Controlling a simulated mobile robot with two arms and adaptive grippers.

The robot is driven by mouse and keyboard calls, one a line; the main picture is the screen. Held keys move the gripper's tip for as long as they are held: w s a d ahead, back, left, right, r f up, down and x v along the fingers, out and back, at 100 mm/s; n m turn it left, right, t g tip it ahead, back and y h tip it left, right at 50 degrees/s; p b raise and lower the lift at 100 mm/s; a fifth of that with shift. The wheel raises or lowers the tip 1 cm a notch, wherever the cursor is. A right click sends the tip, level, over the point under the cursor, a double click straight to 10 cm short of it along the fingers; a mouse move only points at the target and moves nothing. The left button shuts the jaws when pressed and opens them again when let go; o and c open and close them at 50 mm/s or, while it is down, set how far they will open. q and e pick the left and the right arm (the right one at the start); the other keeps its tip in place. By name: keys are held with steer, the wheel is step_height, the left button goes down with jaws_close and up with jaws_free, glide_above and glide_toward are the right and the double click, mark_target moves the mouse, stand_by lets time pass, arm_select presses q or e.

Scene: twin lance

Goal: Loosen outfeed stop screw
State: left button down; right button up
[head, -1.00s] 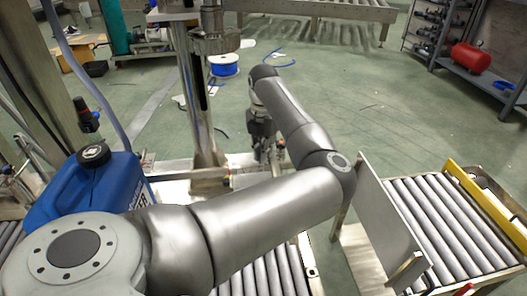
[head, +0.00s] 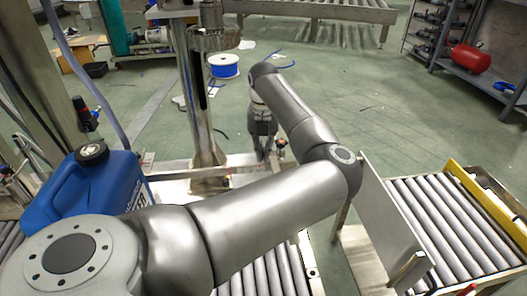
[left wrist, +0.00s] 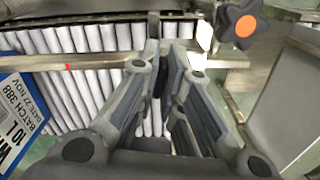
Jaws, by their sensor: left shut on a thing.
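My left gripper (head: 268,157) reaches down at the far end of the near roller conveyor, beside the steel post. In the left wrist view its two fingers (left wrist: 167,48) are close together over the rollers and a metal rail. A small dark piece (left wrist: 160,82) shows between them; the gripper is shut on it. A black star knob (left wrist: 241,24) with an orange centre stands apart, to the right of the fingertips. My right gripper is not in view.
A blue canister (head: 95,190) stands at the left, its label (left wrist: 25,92) close to the gripper. A steel post (head: 203,115) rises left of the gripper. An upright metal plate (head: 390,215) stands before the right roller conveyor (head: 440,220). The green floor behind is mostly open.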

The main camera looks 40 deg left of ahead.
arm_select(q)
steer(key=shift+n, duration=1.1)
steer(key=shift+n+b, duration=0.3)
steer(key=shift+n, duration=0.9)
steer(key=c, duration=1.6)
jaws_free()
steer(key=shift+r, duration=0.1)
